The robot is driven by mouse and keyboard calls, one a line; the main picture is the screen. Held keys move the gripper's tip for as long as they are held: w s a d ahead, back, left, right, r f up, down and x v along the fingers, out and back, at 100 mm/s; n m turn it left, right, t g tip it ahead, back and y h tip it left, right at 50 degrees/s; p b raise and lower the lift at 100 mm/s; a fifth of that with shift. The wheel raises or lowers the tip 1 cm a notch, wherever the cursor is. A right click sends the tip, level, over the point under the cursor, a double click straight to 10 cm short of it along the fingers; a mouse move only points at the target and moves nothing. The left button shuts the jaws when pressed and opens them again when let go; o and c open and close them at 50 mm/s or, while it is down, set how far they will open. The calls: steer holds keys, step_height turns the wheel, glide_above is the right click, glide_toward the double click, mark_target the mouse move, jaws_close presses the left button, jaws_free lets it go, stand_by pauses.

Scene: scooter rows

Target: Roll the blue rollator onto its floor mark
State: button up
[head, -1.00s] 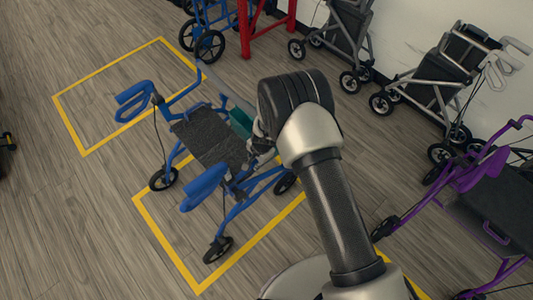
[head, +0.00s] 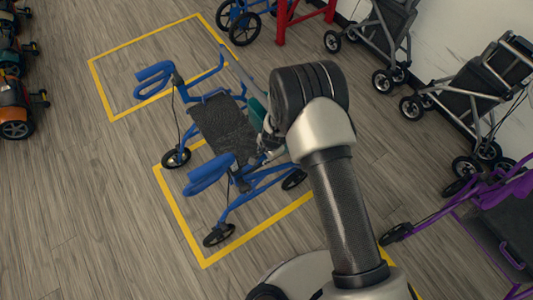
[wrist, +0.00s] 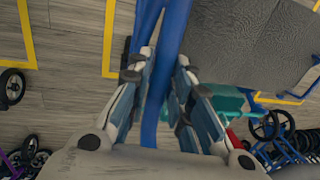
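The blue rollator (head: 222,128), with a dark seat and blue handles, stands upright to the left of my arm. It stands over the near yellow floor mark (head: 178,217). One wheel is at the mark's upper-left edge, and two wheels show inside the outline near its edges. The rest of its base is hidden behind my arm. In the wrist view, my gripper (wrist: 165,64) has its fingers closed around a blue frame tube (wrist: 172,28) of the rollator. In the head view the fingers are mostly hidden by my wrist.
A second, empty yellow mark (head: 100,92) lies farther off. A purple rollator (head: 490,190) stands close on the right, and grey rollators (head: 470,90) line the wall. A red frame (head: 283,20) is at the back. Scooters (head: 18,110) stand far left; floor between is clear.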

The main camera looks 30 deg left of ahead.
steer(key=o, duration=0.3)
steer(key=r, duration=0.4)
steer(key=d+r, duration=0.1)
steer(key=r, duration=0.3)
steer(key=d+r, duration=0.1)
steer(key=r, duration=0.3)
steer(key=shift+s, duration=0.4)
steer(key=w+d+r+n+t, duration=0.1)
steer(key=w+d+r, duration=0.1)
steer(key=d+r, duration=0.95)
steer(key=w+d+r+n+t, duration=0.1)
steer(key=w+d+r, duration=0.1)
steer(key=d+r, duration=0.95)
steer(key=s+d+r, duration=0.4)
steer(key=s+d, duration=0.1)
steer(key=s+d+r+n+t+h, duration=0.1)
steer(key=s+d+r, duration=0.3)
steer(key=s+d, duration=0.1)
steer(key=s+d+r+n+h, duration=0.1)
steer(key=s+d+r, duration=0.4)
steer(key=shift+s+d+t, duration=0.1)
steer(key=shift+s+t, duration=0.3)
